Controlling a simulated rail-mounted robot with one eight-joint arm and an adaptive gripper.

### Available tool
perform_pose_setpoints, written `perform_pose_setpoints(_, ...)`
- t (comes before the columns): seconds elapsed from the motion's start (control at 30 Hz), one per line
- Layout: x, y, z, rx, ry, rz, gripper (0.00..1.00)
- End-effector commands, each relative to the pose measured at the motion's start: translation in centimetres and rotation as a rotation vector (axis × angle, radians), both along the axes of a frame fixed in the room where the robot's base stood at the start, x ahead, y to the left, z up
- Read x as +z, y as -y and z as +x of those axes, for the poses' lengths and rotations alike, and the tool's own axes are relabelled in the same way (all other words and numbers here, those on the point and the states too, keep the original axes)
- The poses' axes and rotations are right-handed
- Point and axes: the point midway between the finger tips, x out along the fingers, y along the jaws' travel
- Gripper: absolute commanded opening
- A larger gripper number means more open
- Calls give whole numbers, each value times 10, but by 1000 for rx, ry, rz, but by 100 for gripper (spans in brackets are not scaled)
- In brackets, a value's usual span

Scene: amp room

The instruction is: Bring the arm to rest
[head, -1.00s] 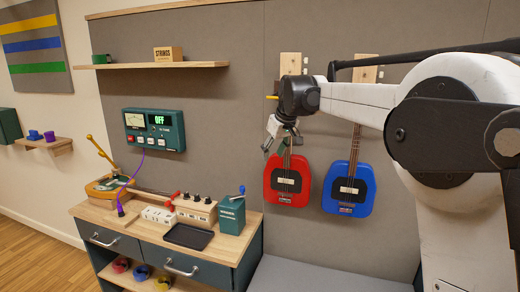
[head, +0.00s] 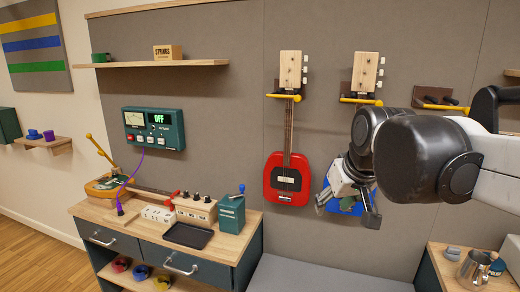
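My gripper (head: 346,208) hangs in front of the blue guitar (head: 346,206), pointing downward at the right of centre in the head view. Its fingers appear spread apart, with nothing seen held between them. The arm and gripper hide most of the blue guitar's body and neck; its wooden headstock (head: 367,72) shows above. The red guitar (head: 287,180) hangs upright on the wall to the left, clear of my gripper.
Yellow bars (head: 284,97) cross in front of both guitar hangers. An empty hanger (head: 440,98) is at the right. A workbench (head: 236,244) with a dark tray (head: 188,236) and boxes stands left. Another bench (head: 440,262) at lower right holds a metal cup (head: 474,268).

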Motion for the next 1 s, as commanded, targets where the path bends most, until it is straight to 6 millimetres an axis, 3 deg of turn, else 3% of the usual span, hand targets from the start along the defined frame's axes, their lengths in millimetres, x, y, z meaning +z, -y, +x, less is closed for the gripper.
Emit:
perform_pose_setpoints(0.03, -9, 4, -18, -16, 5, 3, 38)
perform_pose_setpoints(0.3, -59, 25, -98, -107, 38, 16, 38)
perform_pose_setpoints(0.5, -96, 34, -141, -162, 60, 27, 38)
perform_pose_setpoints(0.7, -114, 38, -159, -187, 70, 31, 38)
perform_pose_setpoints(1.0, -115, 38, -160, -188, 71, 32, 38)
